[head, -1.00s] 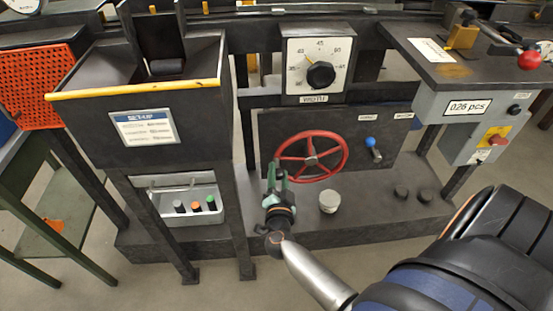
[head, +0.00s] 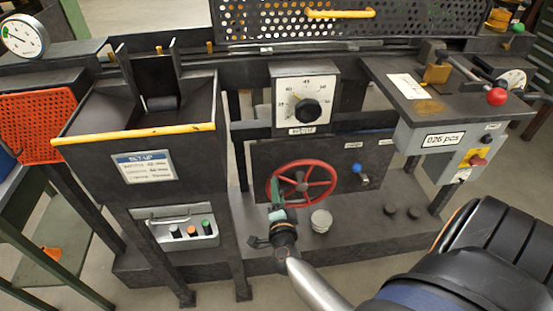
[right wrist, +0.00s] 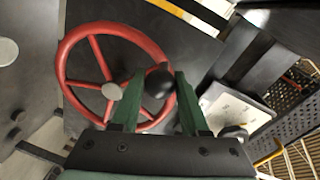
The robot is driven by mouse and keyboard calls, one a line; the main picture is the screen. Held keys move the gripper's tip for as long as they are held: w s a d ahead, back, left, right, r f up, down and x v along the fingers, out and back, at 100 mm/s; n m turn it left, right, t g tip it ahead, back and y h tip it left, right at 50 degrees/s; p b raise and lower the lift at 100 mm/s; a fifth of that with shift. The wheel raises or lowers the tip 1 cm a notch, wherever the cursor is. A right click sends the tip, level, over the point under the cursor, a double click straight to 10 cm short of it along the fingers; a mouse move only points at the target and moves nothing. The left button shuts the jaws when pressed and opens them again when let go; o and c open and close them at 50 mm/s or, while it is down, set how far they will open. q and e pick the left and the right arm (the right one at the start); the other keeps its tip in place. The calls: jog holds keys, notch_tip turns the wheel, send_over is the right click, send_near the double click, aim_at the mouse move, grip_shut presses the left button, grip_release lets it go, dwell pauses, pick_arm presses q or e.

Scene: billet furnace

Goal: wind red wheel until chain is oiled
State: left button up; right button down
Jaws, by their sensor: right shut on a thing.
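The red wheel (head: 331,180) is mounted on the dark front panel, low in the middle of the head view. It has several spokes and a grey hub, and it also shows in the right wrist view (right wrist: 68,54). My right gripper (head: 278,192) is at the wheel's left side in the head view. In the right wrist view its two green fingers (right wrist: 155,85) are on either side of the wheel's black handle knob (right wrist: 160,80), gripping it. I cannot make out the chain. My left gripper is not in view.
A blue-knobbed lever (head: 357,168) is right of the wheel. A dial (head: 305,100) is above it, and a light round knob (head: 321,220) is below it on the base ledge. A red-knobbed lever (head: 496,96) is at upper right.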

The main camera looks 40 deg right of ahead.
jog(key=shift+d+r, duration=0.1)
jog(key=shift+r, duration=0.15)
jog(key=c, duration=0.8)
grip_release()
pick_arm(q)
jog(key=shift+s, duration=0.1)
pick_arm(e)
jog(key=o, duration=0.4)
jog(key=shift+f, duration=0.15)
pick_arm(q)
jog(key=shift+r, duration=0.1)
